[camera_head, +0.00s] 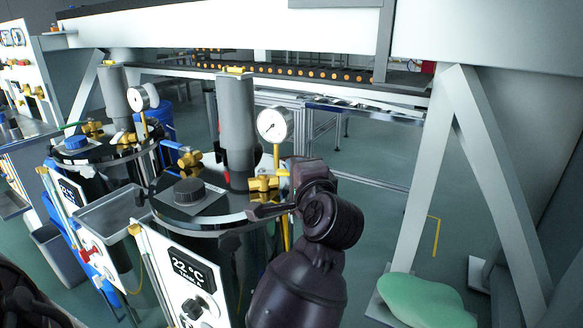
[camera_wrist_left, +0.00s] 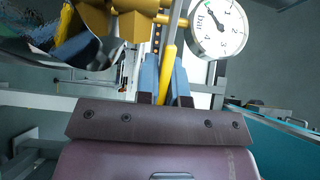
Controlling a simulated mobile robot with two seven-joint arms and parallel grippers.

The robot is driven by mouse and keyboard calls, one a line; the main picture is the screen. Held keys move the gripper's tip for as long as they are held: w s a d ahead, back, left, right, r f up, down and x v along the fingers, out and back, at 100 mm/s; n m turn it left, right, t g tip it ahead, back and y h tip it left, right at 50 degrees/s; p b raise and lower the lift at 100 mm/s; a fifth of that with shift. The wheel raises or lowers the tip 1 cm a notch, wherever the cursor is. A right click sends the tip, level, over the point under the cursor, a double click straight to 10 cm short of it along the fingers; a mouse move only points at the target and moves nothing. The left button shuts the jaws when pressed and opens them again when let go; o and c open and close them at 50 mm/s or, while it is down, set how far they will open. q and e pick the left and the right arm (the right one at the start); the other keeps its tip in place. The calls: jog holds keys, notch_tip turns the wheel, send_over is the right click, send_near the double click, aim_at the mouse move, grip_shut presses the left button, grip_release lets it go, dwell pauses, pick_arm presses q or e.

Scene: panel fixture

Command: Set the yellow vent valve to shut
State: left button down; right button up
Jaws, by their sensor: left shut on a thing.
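The yellow vent valve (camera_head: 264,183) is a brass-coloured fitting on the right rim of the nearer dark tank's lid, below a white pressure gauge (camera_head: 272,125). In the left wrist view its body (camera_wrist_left: 128,26) is at the top left, and its yellow lever (camera_wrist_left: 168,75) runs down between my fingers. My left gripper (camera_head: 278,204) is at the valve; the wrist view (camera_wrist_left: 166,88) shows its two blue-grey fingers shut on the lever. My right gripper is not in view.
The tank lid (camera_head: 200,212) carries a tall grey cylinder (camera_head: 237,125), a black cap (camera_head: 189,190) and another brass valve (camera_head: 189,158). A panel (camera_head: 185,275) reads 22 °C. A similar tank stands left. White frame legs (camera_head: 430,165) stand right.

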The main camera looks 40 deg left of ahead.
pick_arm(q)
jog(key=shift+s+d+m+t+h+p, duration=0.25)
jog(key=shift+m+t+h, duration=0.25)
jog(key=shift+t, duration=0.15)
jog(key=shift+s+d+m+t+h+p, duration=0.2)
jog(key=shift+m+t+h, duration=0.25)
jog(key=shift+t, duration=0.2)
jog(key=c, duration=1.2)
grip_release()
jog(key=shift+w, duration=0.1)
jog(key=shift+c, duration=0.2)
